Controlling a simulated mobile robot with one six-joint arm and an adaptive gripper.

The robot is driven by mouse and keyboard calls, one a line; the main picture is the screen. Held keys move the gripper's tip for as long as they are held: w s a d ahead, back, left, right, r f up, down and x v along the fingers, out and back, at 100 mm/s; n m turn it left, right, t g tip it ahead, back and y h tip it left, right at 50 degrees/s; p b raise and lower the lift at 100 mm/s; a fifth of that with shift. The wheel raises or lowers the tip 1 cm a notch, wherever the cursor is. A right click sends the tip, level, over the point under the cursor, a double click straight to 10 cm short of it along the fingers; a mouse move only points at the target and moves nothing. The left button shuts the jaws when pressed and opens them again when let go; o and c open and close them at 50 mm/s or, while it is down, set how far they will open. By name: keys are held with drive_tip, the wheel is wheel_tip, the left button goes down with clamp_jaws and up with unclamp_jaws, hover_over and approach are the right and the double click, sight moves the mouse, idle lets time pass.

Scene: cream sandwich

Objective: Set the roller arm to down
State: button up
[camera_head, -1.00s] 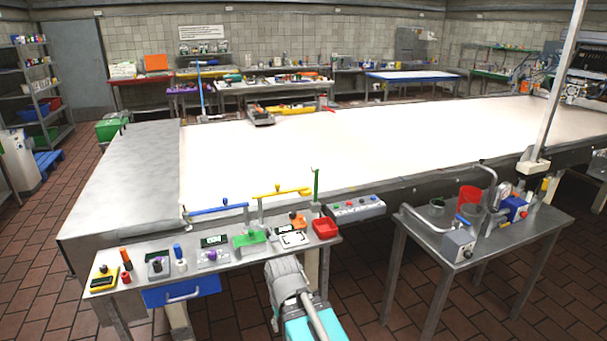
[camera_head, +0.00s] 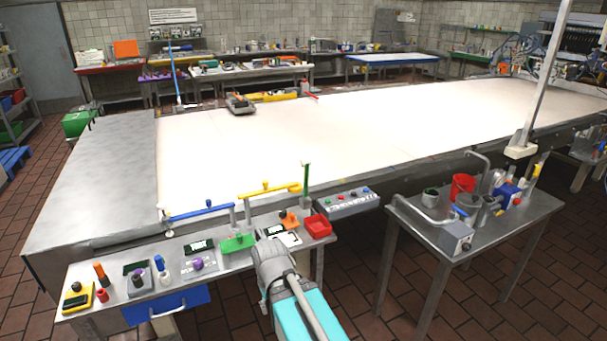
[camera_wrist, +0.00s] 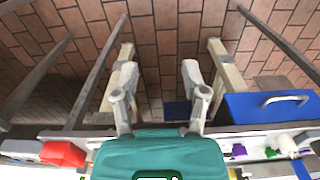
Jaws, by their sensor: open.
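Three coloured bars stand along the near edge of the long table in the head view: a low blue bar (camera_head: 205,212), a low yellow bar (camera_head: 268,189) and an upright green bar (camera_head: 306,176). I cannot tell which of them is the roller arm. My gripper (camera_wrist: 158,72) is open and empty in the wrist view, its two fingers spread above the tiled floor. In the head view my arm reaches up from the bottom to the front bench, and the gripper's fingers are hidden. No bar shows between the fingers.
The front bench (camera_head: 110,314) carries a green block (camera_head: 238,243), a red tray (camera_head: 317,226) and several small devices. A blue drawer (camera_head: 166,305) hangs under it; it also shows in the wrist view (camera_wrist: 270,106). A side table (camera_head: 480,233) stands right. Floor between is clear.

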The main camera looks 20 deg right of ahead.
drive_tip(key=shift+w+d, duration=0.1)
drive_tip(key=w+n+t+y+b, duration=0.2)
drive_tip(key=w+t+y, duration=0.2)
drive_tip(key=w, duration=0.6)
drive_tip(key=m+t+h+b, duration=0.2)
drive_tip(key=t+h+b, duration=0.2)
drive_tip(key=t, duration=1)
approach(307, 174)
drive_tip(key=s, duration=0.3)
drive_tip(key=shift+d+f, duration=0.1)
drive_tip(key=shift+d, duration=0.1)
drive_tip(key=w, duration=1.3)
drive_tip(key=shift+w+a, duration=0.2)
drive_tip(key=shift+w, duration=0.2)
